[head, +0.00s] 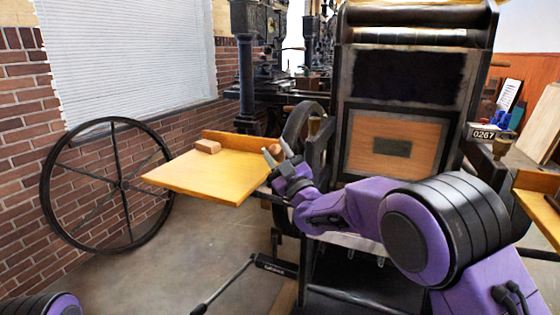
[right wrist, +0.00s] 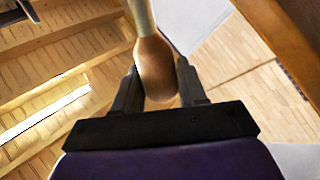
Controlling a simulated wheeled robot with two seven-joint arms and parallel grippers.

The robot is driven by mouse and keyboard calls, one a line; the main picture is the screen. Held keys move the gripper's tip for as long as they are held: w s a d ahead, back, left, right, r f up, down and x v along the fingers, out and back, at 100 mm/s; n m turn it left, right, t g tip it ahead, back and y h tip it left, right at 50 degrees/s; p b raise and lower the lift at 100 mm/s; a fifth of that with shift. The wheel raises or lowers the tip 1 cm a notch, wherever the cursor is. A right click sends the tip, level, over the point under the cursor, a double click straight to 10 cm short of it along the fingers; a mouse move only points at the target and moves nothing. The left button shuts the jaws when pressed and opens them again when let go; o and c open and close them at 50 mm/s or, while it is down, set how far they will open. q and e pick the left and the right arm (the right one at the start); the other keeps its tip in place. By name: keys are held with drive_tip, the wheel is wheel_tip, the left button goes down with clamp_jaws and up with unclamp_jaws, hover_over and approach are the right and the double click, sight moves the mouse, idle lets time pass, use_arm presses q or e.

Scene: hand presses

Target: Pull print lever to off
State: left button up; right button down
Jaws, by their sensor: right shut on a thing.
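The print lever's rounded brown wooden handle (right wrist: 155,68) shows in the right wrist view, with a pale shaft running up from it. My right gripper (right wrist: 159,90) is shut on this handle, one dark finger on each side. In the head view, my right gripper (head: 277,152) is at the right edge of a yellow wooden board, with the handle's small brown end (head: 275,146) at its fingertips. The rest of the lever is hard to make out there. My left gripper is out of view.
The yellow board (head: 215,172) bears a small wooden block (head: 208,146). The dark hand press (head: 398,100) stands behind my right arm. A large spoked wheel (head: 122,184) is by the brick wall. A black rod labelled Caution-like text (head: 275,265) lies low in front.

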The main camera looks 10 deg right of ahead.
drive_tip(key=shift+a+f, duration=0.1)
drive_tip(key=shift+f, duration=0.2)
drive_tip(key=c, duration=1)
unclamp_jaws()
drive_tip(key=shift+o, duration=1.4)
drive_tip(key=shift+s+r, duration=0.1)
drive_tip(key=shift+y, duration=0.3)
drive_tip(key=b+v, duration=0.2)
drive_tip(key=v, duration=0.8)
drive_tip(key=shift+s+b, duration=0.25)
drive_tip(key=shift+b, duration=0.15)
